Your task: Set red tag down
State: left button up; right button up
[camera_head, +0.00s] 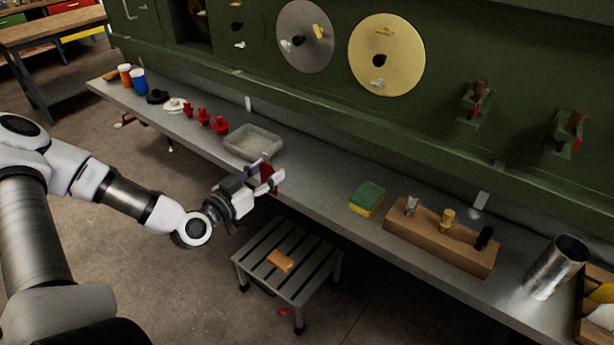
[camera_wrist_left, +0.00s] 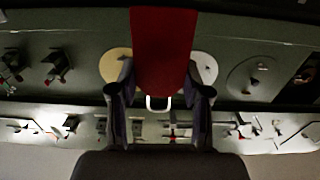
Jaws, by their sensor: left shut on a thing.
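The red tag (camera_head: 269,177) is between the fingers of my left gripper (camera_head: 262,178), above the front edge of the grey bench shelf (camera_head: 312,195). In the left wrist view the tag (camera_wrist_left: 165,48) is a flat red strip with a pale wire loop at its lower end, between the two dark fingers of my left gripper (camera_wrist_left: 160,98). The gripper is shut on it. In the head view the fingers partly cover the tag. Whether its lower end touches the shelf I cannot tell. My right gripper is not in view.
A grey tray (camera_head: 253,141) stands just behind the gripper. Red pieces (camera_head: 203,117) stand left of it. A sponge (camera_head: 367,198) and a wooden block (camera_head: 440,237) with upright tools are to the right. A slatted stool (camera_head: 287,262) stands below. Bare shelf lies between tray and sponge.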

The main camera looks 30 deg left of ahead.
pick_arm(q)
jog(key=w, duration=0.2)
jog(key=w+b, duration=0.1)
jog(key=w+f, duration=0.1)
jog(key=w, duration=0.1)
jog(key=shift+w+d+b, duration=0.3)
jog(key=shift+w+b, duration=0.05)
jog(key=w+f, duration=0.1)
jog(key=w, duration=0.1)
jog(key=w+f, duration=0.1)
jog(key=w, duration=0.1)
jog(key=w+f+p, duration=0.1)
jog(key=w, duration=0.1)
jog(key=shift+w+d+f, duration=0.25)
jog(key=shift+w+d, duration=0.05)
jog(key=shift+d, duration=0.05)
jog(key=shift+f, duration=0.3)
jog(key=o, duration=0.8)
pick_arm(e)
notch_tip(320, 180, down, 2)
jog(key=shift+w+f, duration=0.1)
pick_arm(q)
jog(key=shift+r, duration=0.15)
